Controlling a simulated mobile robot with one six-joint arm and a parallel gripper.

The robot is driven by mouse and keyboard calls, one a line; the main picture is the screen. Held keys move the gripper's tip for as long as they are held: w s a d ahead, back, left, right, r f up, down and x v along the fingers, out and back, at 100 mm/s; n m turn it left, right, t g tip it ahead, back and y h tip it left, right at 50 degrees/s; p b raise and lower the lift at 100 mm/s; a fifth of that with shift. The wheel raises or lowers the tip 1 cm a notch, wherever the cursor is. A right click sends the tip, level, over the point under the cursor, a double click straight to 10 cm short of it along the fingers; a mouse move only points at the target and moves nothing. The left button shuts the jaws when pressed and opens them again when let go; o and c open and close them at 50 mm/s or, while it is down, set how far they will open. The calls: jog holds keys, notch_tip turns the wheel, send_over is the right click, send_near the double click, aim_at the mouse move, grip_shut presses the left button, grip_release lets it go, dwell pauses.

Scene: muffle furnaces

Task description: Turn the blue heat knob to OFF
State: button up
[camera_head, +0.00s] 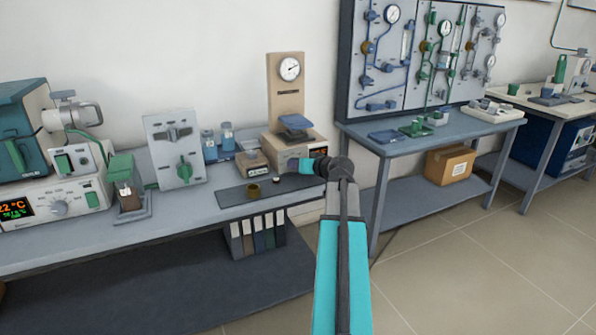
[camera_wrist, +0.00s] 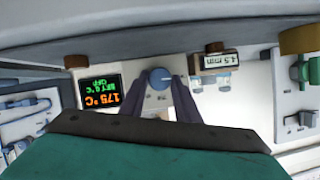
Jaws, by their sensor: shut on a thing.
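In the wrist view the blue heat knob (camera_wrist: 160,77) sits on a pale panel, beside a black display (camera_wrist: 98,95). The display appears upside down, with orange digits that look like 175 °C and smaller green text that seems to include OFF. My gripper (camera_wrist: 160,84) has its two dark fingers on either side of the knob, shut on it. The knob's pointer mark is too small to read. In the head view my arm reaches forward over the bench's right end; its fingers and this knob cannot be made out there.
In the wrist view a small 4.5 min display (camera_wrist: 219,61) is right of the knob. In the head view a furnace panel with an orange display (camera_head: 18,209) stands at left. A gauge stand (camera_head: 287,95) rises behind my wrist. Floor (camera_head: 450,270) at right is clear.

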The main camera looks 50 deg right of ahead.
jog(key=shift+w+r+n, duration=0.15)
jog(key=shift+r+n, duration=0.15)
dwell(0.4)
jog(key=o, duration=0.8)
jog(key=shift+a, duration=0.1)
jog(key=shift+c, duration=0.2)
jog(key=shift+f, duration=0.15)
jog(key=shift+v, duration=0.9)
jog(key=p+v, duration=0.1)
jog(key=v, duration=1.1)
jog(key=shift+a, duration=0.15)
